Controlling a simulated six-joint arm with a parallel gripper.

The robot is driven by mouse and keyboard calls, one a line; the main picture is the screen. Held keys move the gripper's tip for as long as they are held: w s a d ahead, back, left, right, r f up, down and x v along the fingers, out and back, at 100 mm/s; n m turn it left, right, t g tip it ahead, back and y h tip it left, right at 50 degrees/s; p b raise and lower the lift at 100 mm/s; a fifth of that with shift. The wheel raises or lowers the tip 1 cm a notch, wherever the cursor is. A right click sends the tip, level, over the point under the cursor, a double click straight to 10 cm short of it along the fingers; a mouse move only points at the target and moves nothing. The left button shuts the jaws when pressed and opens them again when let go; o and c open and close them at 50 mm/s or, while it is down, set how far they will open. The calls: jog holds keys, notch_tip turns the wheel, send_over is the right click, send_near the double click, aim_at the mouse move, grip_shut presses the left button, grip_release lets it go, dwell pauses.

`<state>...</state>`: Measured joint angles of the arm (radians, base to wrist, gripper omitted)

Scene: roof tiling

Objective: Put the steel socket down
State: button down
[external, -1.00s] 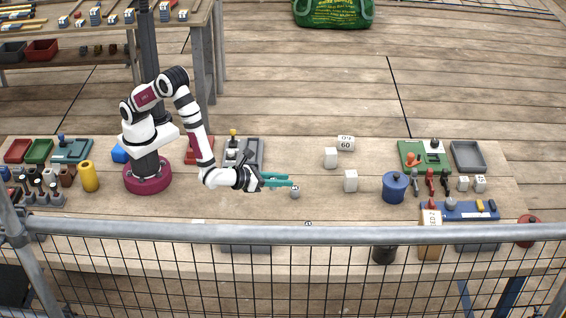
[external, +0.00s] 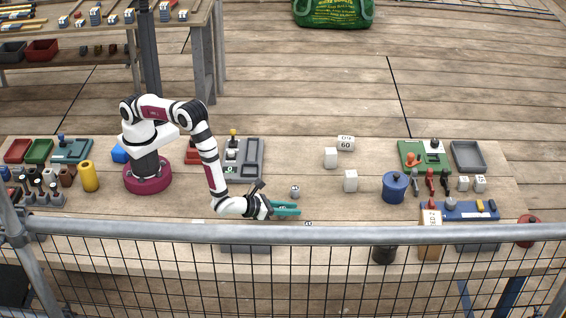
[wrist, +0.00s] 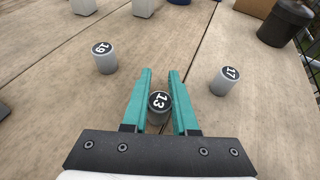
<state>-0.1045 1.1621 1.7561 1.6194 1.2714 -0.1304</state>
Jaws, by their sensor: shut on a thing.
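A grey steel socket with a black top marked 13 (wrist: 159,107) is between the teal fingers of my gripper (wrist: 160,92) in the wrist view. My gripper is shut on it. In the external view my gripper (external: 287,209) is low over the front part of the bench; whether the socket touches the wood I cannot tell. A socket marked 19 (wrist: 105,58) stands upright to the left, apart from the fingers. A socket marked 17 (wrist: 225,80) stands upright to the right, also apart.
White blocks (external: 350,181) and a blue pot (external: 395,187) stand farther right. A dark can (external: 384,252) stands near the front rail (external: 180,233). A grey tray (external: 252,157) lies behind the arm. Bare bench lies around the sockets.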

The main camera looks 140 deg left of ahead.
jog(key=shift+f, duration=0.3)
jog(key=c, duration=0.7)
grip_release()
jog(key=shift+r, duration=0.1)
jog(key=shift+d+r, duration=0.15)
jog(key=shift+d, duration=0.15)
jog(key=v, duration=1.1)
jog(key=shift+s+d, duration=0.15)
jog(key=shift+s, duration=0.05)
jog(key=s+r+n+g+h, duration=0.4)
jog(key=s+r+n+g, duration=0.3)
jog(key=s+r+n, duration=0.8)
jog(key=s+d+r+h, duration=0.1)
jog(key=s+d+h, duration=0.1)
jog(key=s+d, duration=0.1)
jog(key=s+d+n+t+h, duration=0.1)
jog(key=s+d+h, duration=0.1)
jog(key=s, duration=0.4)
jog(key=s+d+r+n+h, duration=0.1)
jog(key=s+d+h, duration=0.1)
jog(key=s+d, duration=0.2)
jog(key=shift+s+d+r+t+h, duration=0.2)
jog(key=shift+s+r+t+h, duration=0.05)
jog(key=shift+r+t+h, duration=0.1)
